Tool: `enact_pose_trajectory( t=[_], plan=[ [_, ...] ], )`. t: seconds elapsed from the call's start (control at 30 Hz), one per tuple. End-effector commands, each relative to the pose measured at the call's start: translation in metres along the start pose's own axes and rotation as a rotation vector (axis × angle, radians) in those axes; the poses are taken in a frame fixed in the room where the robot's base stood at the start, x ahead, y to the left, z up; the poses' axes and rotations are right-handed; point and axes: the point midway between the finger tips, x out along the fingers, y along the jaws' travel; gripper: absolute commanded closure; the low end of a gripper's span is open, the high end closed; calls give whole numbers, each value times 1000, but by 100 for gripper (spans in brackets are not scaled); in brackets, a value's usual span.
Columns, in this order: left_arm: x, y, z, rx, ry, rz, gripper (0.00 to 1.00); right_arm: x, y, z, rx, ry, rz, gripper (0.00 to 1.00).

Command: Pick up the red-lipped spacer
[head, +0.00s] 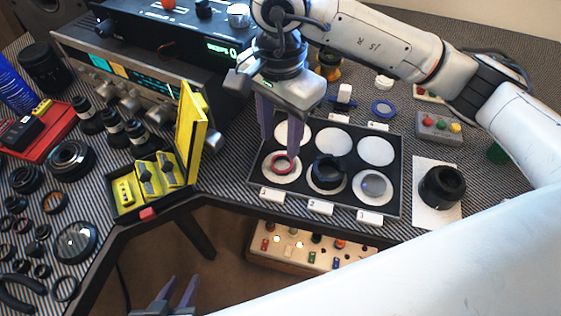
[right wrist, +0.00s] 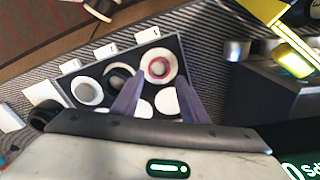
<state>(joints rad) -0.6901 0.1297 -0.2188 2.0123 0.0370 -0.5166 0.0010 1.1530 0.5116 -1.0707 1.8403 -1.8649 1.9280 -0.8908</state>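The red-lipped spacer (head: 283,163) is a small red-rimmed ring lying on a white disc in the front left place of the black tray (head: 233,198). It also shows in the right wrist view (right wrist: 159,68). My right gripper (head: 281,142) is open and empty above the tray, with its purple fingers pointing down close to the spacer. In the right wrist view its fingers (right wrist: 158,90) are spread apart, and the spacer lies beyond the tips, between their lines. My left gripper (head: 180,287) is low at the bottom edge, open and empty, away from the tray.
A black ring (head: 327,172) sits in the front middle place, and a grey lens (head: 374,185) in the front right one. A yellow open case (head: 190,130) stands left of the tray. A black ring part (head: 442,187) lies on white paper to the right.

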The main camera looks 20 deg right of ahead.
Motion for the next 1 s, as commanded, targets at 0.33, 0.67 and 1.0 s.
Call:
enact_pose_trajectory(
  t=[0.33, 0.67, 1.0],
  plan=[
    [-2, 0, 1, -4, -2, 0, 69, 36, 2, -2, 2, -3, 4, 60],
    [-1, 0, 0, -4, -2, -2, 69, 70, 2, -4, 1, -2, 1, 60],
    [1, -2, -5, -2, 9, -4, 69, 70, 2, -4, 1, -1, 0, 85]
  ],
)
